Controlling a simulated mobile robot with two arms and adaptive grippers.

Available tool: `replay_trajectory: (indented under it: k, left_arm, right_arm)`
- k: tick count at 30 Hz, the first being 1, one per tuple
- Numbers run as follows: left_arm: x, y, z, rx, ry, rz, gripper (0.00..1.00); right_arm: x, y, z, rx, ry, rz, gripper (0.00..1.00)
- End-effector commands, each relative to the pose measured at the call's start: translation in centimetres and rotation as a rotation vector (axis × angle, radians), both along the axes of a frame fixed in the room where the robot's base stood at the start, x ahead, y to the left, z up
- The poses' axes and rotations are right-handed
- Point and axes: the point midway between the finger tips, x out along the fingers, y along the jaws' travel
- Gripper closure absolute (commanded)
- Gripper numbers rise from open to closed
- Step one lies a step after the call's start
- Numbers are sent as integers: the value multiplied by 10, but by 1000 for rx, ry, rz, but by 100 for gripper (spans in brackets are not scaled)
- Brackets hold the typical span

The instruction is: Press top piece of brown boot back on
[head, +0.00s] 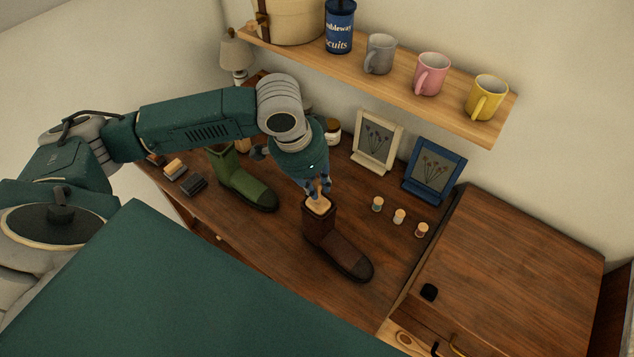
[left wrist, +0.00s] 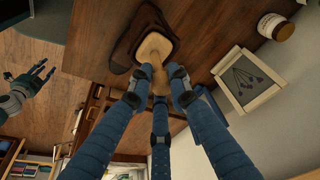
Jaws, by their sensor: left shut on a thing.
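The brown boot (head: 322,232) stands upright on the wooden desktop, its toe towards the lower right. A pale wooden top piece (head: 319,205) with a knob-like handle is at the mouth of its shaft. I cannot tell how deep it sits. My left gripper (head: 319,188) is shut on the handle from above. In the left wrist view the fingers (left wrist: 160,82) close around the handle, with the pale top piece (left wrist: 155,47) against the boot (left wrist: 125,45). My right gripper (left wrist: 32,78) shows at the left of the left wrist view, fingers spread and empty.
A green boot (head: 245,185) stands left of the brown one. Small spools (head: 399,216) and two picture frames (head: 376,142) (head: 434,170) are to the right and behind. A shelf (head: 400,88) with mugs overhangs the back. The desktop between boot and spools is clear.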

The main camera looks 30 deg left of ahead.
Motion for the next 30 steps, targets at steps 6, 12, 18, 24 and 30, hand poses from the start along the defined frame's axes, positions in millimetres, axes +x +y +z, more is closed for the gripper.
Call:
replay_trajectory:
  k: [6,12,18,24,30]
  left_arm:
    - [0,0,-3,0,0,0,100]
    - [0,0,-9,-1,-1,0,100]
    - [0,0,-15,-1,-1,0,100]
    - [0,0,-20,0,0,0,100]
    - [0,0,-20,-1,-1,0,100]
  right_arm:
    - [0,-1,-1,-1,0,0,60]
    - [0,-1,-2,-1,0,1,60]
    - [0,-1,-3,-1,0,1,60]
    - [0,-1,-4,-1,0,1,60]
    - [0,-1,-4,-1,0,1,60]
